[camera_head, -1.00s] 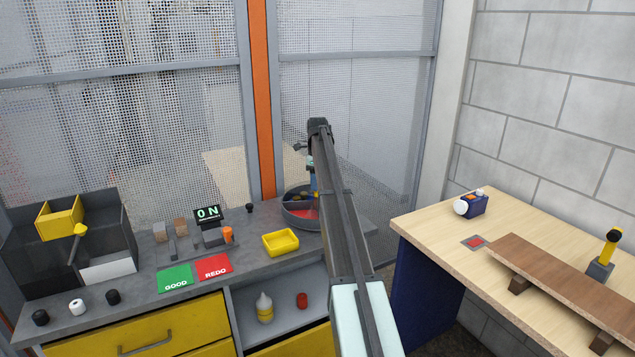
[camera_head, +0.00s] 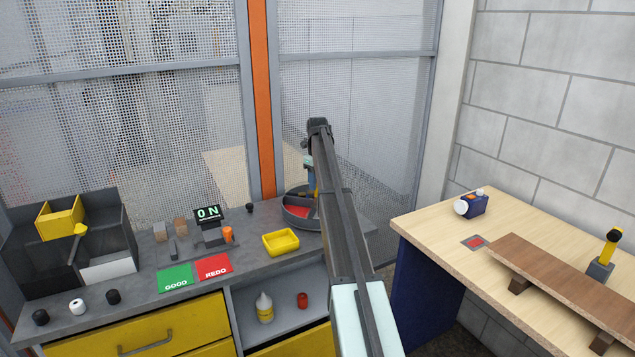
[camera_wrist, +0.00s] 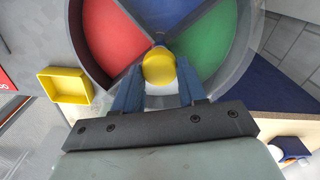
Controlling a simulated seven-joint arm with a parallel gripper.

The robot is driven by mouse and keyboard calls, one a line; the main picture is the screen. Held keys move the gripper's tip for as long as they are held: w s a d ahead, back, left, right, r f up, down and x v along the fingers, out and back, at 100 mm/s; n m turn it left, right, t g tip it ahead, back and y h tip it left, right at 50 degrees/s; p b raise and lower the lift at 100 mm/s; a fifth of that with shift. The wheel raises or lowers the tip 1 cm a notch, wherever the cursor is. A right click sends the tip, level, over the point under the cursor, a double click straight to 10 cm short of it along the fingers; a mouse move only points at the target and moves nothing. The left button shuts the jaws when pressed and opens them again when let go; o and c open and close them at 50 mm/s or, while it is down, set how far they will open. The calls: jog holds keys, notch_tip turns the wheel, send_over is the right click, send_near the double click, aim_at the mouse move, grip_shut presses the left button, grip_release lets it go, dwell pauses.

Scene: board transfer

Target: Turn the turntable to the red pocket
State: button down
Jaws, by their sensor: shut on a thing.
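The turntable (camera_head: 299,221) is a round grey tray on the bench, partly hidden behind my arm in the head view. In the wrist view, dividers split it into a red pocket (camera_wrist: 112,38) at the left, a blue pocket (camera_wrist: 162,10) at the top and a green pocket (camera_wrist: 205,46) at the right. A yellow round-topped knob (camera_wrist: 159,70) stands near the tray's middle. My gripper (camera_wrist: 158,92) has its two blue fingers on either side of the yellow knob and is shut on it. The pocket nearest my gripper is mostly hidden.
A yellow bin (camera_head: 281,242) stands on the bench left of the turntable; it also shows in the wrist view (camera_wrist: 65,85). Green and red cards (camera_head: 213,267) lie further left. A wooden table (camera_head: 430,222) stands at the right, across a gap. Mesh fencing (camera_head: 350,90) rises behind the bench.

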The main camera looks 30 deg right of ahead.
dwell(0.6)
jog(key=c, duration=0.6)
grip_release()
notch_tip(320, 180, up, 14)
jog(key=shift+f, duration=0.1)
dwell(0.4)
